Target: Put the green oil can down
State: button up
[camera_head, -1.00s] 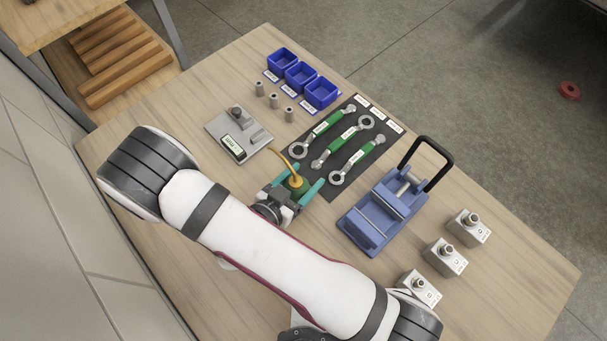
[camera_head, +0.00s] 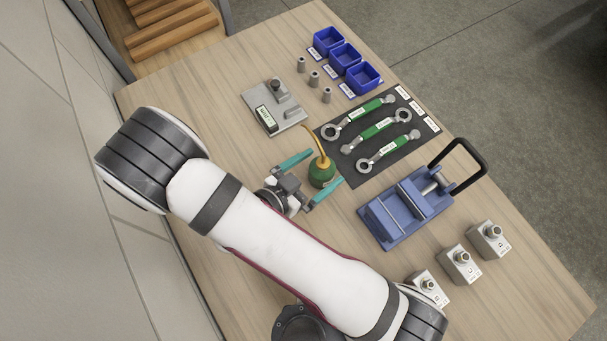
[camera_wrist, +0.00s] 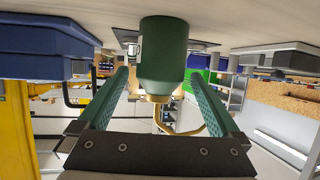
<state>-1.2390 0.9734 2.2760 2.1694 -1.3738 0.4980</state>
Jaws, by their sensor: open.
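The green oil can (camera_head: 321,173) with a thin yellow-brown spout stands on the wooden table, left of the blue vise and near the corner of the black mat. My gripper (camera_head: 325,170) is open, with one teal finger on each side of the can and a gap at both. The can also shows in the wrist view (camera_wrist: 164,58), between the spread fingers (camera_wrist: 158,95), upside down in that picture. The fingers do not appear to touch it.
Three green-handled wrenches lie on the black mat (camera_head: 347,171). The blue vise (camera_head: 405,212) stands to the right. A grey metal plate fixture (camera_head: 286,122), three small cylinders and three blue bins (camera_head: 362,77) lie beyond. Three grey blocks (camera_head: 459,264) stand at lower right.

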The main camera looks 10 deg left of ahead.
jog(key=v, duration=0.7)
jog(key=shift+s+a, duration=0.15)
jog(key=shift+s, duration=0.1)
jog(key=w+a+g+y, duration=0.1)
jog(key=w+a+m+g+y, duration=0.1)
jog(key=w+a, duration=0.1)
jog(key=shift+w+f+y, duration=0.2)
jog(key=shift+w+y, duration=0.15)
jog(key=shift+y, duration=0.05)
jog(key=w+a+r+g+y, duration=0.3)
jog(key=w+a+r+y, duration=0.25)
jog(key=r+y, duration=0.2)
jog(key=s+d+r+n+g+y, duration=0.2)
jog(key=s+d+r+g, duration=0.1)
jog(key=d+r, duration=0.4)
jog(key=shift+s+d+n, duration=0.4)
jog(key=shift+s+d, duration=0.4)
jog(key=shift+s, duration=0.05)
jog(key=s+d+g+h, duration=0.1)
jog(key=s+d, duration=0.3)
jog(key=s+d+g+h, duration=0.1)
jog(key=s+d, duration=0.3)
jog(key=d, duration=0.1)
jog(key=s+d+r+g+h, duration=0.1)
jog(key=s+d, duration=0.3)
jog(key=d, duration=0.1)
jog(key=shift+r+m, duration=0.1)
jog(key=shift+m, duration=0.3)
jog(key=shift+w, duration=0.1)
